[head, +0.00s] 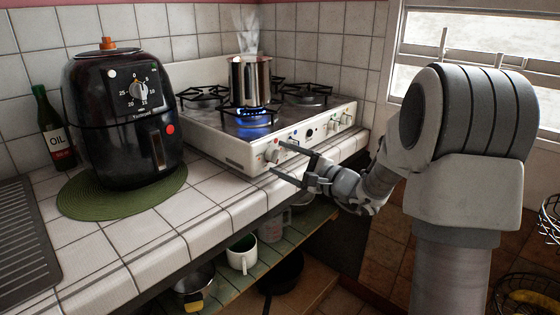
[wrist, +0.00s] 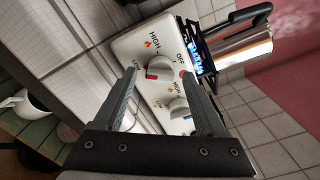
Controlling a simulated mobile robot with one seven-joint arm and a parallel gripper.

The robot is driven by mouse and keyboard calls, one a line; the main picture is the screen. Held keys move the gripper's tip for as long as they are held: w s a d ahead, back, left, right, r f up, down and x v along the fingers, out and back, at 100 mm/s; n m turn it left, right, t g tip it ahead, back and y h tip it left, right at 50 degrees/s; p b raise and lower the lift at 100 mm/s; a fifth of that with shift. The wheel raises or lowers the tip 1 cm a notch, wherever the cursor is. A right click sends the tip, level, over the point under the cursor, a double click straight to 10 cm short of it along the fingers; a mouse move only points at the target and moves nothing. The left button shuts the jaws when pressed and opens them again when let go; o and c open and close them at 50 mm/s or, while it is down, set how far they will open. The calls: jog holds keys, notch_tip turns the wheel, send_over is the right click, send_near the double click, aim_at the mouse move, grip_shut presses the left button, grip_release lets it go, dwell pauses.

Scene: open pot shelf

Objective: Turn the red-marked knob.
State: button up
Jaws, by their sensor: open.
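The white stove (head: 222,128) stands on the tiled counter, with a row of knobs on its front panel. The red-marked knob (head: 272,155) is at the panel's left end, near a red dot.
A second knob (wrist: 178,107) sits close to the right finger. A steaming metal pot (head: 250,80) stands over a lit blue flame. A black air fryer (head: 115,125) is on a green mat at left. A white mug (head: 241,254) stands on the shelf below.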

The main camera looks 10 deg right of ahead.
jog(key=shift+w+a, duration=0.35)
jog(key=shift+w, duration=0.15)
grip_shut()
